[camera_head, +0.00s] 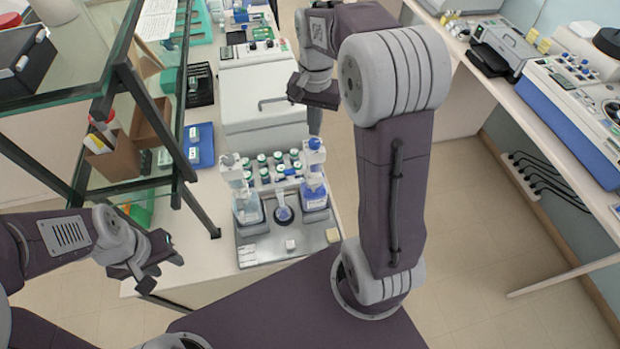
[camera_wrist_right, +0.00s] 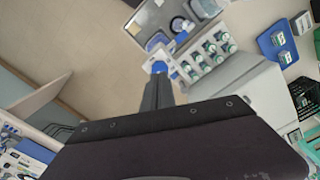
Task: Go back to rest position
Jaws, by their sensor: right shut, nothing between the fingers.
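My right gripper (camera_head: 315,122) is shut and empty. It points down beside the white box-shaped machine, behind the bottles, and touches nothing that I can see. Its closed fingers also show in the right wrist view (camera_wrist_right: 158,90), near a blue-capped bottle. My left gripper (camera_head: 166,266) hangs low at the left, beside the bench's front edge and left of the grey tray. It is small and seen at a slant, so its finger gap is unclear. I see nothing held in it.
The grey tray (camera_head: 256,254) carries bottles, including a blue-capped one (camera_head: 314,190). Behind it stand a rack of green-capped vials (camera_head: 264,172) and the white machine (camera_head: 262,95). A glass shelf (camera_head: 70,75) overhangs the left. A side bench (camera_head: 540,110) stands right; floor between is clear.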

